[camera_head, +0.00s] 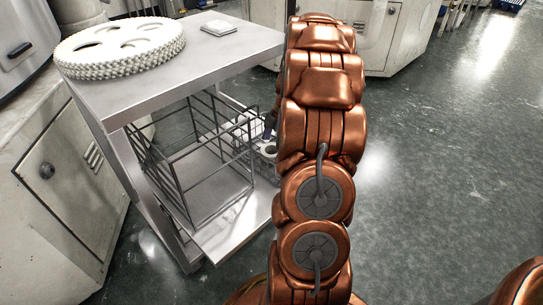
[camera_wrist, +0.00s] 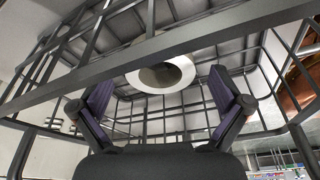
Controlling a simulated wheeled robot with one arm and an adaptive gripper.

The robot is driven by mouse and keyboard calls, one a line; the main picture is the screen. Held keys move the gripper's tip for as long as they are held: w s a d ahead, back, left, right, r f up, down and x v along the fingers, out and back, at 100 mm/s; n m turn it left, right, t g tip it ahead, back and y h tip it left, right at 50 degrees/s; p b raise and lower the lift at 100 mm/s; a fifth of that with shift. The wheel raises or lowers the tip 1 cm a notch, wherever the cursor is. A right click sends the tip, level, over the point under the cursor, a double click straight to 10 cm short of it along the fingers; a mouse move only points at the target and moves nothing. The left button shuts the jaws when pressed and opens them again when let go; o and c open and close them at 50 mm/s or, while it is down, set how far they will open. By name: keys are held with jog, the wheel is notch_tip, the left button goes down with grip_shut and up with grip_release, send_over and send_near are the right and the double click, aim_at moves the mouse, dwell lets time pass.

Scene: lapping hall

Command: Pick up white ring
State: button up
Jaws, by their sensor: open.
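The white ring (camera_wrist: 184,70) shows in the wrist view, beyond my fingers and near the middle between them, with its dark hole facing me. Wire bars surround it, and one thick bar crosses the view just above it. My gripper (camera_wrist: 160,80) is open, with its two dark purple fingers spread wide and nothing between their pads. In the head view, a small pale ring-like shape (camera_head: 268,150) shows at the wire basket beside my arm. My arm hides much of that spot, and only a bit of my gripper shows there.
A steel table (camera_head: 215,60) carries a large white toothed disc (camera_head: 120,48) and a small pale square block (camera_head: 218,27). A black wire basket (camera_head: 190,160) stands on its lower shelf. Grey cabinets (camera_head: 60,190) close off the left. The floor to the right is clear.

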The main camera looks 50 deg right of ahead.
jog(key=shift+a+f, duration=0.1)
jog(key=shift+f, duration=0.15)
jog(key=shift+c, duration=0.2)
jog(key=c, duration=1.4)
